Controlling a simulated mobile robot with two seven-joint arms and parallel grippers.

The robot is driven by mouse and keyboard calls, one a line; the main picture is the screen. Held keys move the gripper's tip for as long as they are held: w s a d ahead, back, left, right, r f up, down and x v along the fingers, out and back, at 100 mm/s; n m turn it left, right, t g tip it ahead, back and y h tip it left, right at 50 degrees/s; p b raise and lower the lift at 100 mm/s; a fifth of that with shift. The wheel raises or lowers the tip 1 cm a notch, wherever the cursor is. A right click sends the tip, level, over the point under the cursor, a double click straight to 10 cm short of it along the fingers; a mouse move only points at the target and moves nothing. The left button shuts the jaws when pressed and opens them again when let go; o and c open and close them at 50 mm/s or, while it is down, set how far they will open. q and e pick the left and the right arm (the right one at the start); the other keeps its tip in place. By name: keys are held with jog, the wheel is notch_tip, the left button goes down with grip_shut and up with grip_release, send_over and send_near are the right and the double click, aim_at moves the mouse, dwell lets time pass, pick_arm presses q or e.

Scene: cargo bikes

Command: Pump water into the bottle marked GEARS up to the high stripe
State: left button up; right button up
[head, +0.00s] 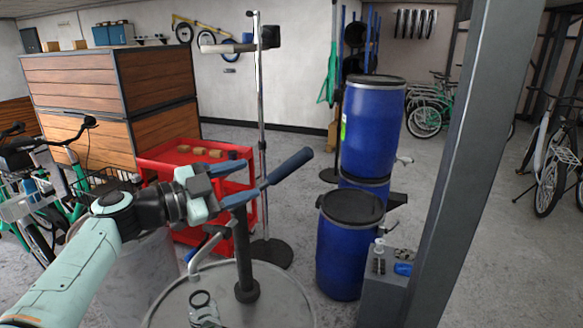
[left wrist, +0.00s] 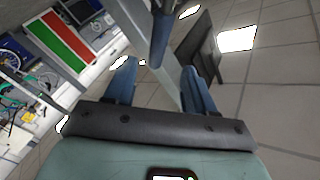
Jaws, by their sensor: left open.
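A pump (head: 242,250) with a dark column stands on a grey round drum top (head: 285,305). Its lever ends in a blue grip (head: 291,166) that slants up to the right. A bent grey spout (head: 208,247) hangs on its left side. My left gripper (head: 243,193) is open beside the lever. In the left wrist view the blue grip (left wrist: 161,38) lies ahead of the spread fingers (left wrist: 158,85), apparently not clamped. Below the spout a small grey object with a dark ring (head: 203,308) is cut by the frame's edge; it may be a bottle. No GEARS mark, stripe or water level is readable.
Blue barrels (head: 338,255) stand right of the pump, near a grey post (head: 462,150). A small grey stand (head: 382,297) holds a pump-top bottle. Behind are a red cart (head: 205,165), a pole stand (head: 262,130) and wooden crates (head: 85,85). Open floor lies behind the barrels.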

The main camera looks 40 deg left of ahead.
aim_at(283, 168)
pick_arm(q)
jog(key=p+x, duration=0.4)
jog(key=x, duration=0.8)
jog(key=shift+r, duration=0.1)
jog(key=shift+w+d+p, duration=0.2)
jog(key=shift+w+p, duration=0.25)
jog(key=shift+w, duration=0.1)
pick_arm(e)
notch_tip(283, 168, up, 6)
jog(key=w, duration=0.2)
jog(key=shift+w+f, duration=0.15)
jog(key=shift+w, duration=0.2)
jog(key=shift+d, duration=0.1)
